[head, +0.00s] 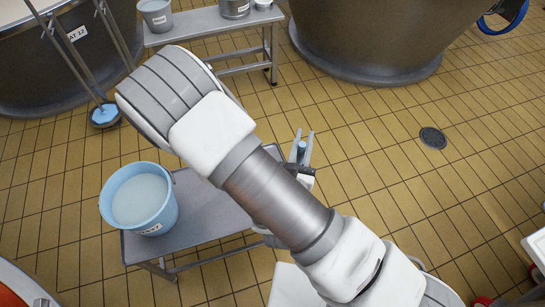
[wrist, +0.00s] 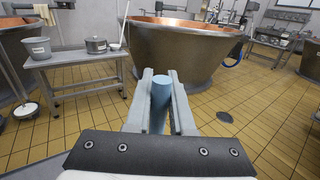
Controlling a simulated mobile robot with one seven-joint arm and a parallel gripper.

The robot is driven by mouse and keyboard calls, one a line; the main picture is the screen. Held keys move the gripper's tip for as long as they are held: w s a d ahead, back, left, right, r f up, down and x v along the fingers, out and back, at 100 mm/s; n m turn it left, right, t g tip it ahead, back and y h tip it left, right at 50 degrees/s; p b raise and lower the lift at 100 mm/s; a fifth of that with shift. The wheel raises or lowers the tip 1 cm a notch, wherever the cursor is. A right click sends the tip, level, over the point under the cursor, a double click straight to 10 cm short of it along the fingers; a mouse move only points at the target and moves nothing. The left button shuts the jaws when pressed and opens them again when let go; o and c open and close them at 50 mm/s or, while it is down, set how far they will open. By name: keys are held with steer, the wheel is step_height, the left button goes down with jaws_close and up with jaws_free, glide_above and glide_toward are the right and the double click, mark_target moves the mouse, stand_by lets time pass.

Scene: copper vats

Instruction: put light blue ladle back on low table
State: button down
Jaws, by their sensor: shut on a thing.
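My gripper (head: 303,137) is shut on a light blue rod, which I take to be the handle of the light blue ladle (head: 302,147). In the wrist view the ladle's handle (wrist: 161,97) stands between the two fingers of my gripper (wrist: 162,82); its bowl does not show. A low grey table (head: 200,205) is below and left of my gripper in the head view, partly hidden by my arm. A light blue bucket (head: 139,196) of pale liquid stands on its left end. The gripper is off the table's right side.
A grey bench (head: 205,22) at the back holds a grey bucket (head: 156,15) and a metal pot (head: 234,8). A large vat (wrist: 180,55) stands ahead.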

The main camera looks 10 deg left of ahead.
steer(key=w+a+f+b, duration=0.6)
steer(key=a+f+b, duration=0.2)
steer(key=f, duration=0.2)
steer(key=shift+a+f, duration=0.15)
steer(key=shift+b, duration=0.3)
steer(key=shift+f, duration=0.15)
steer(key=c, duration=0.8)
jaws_free()
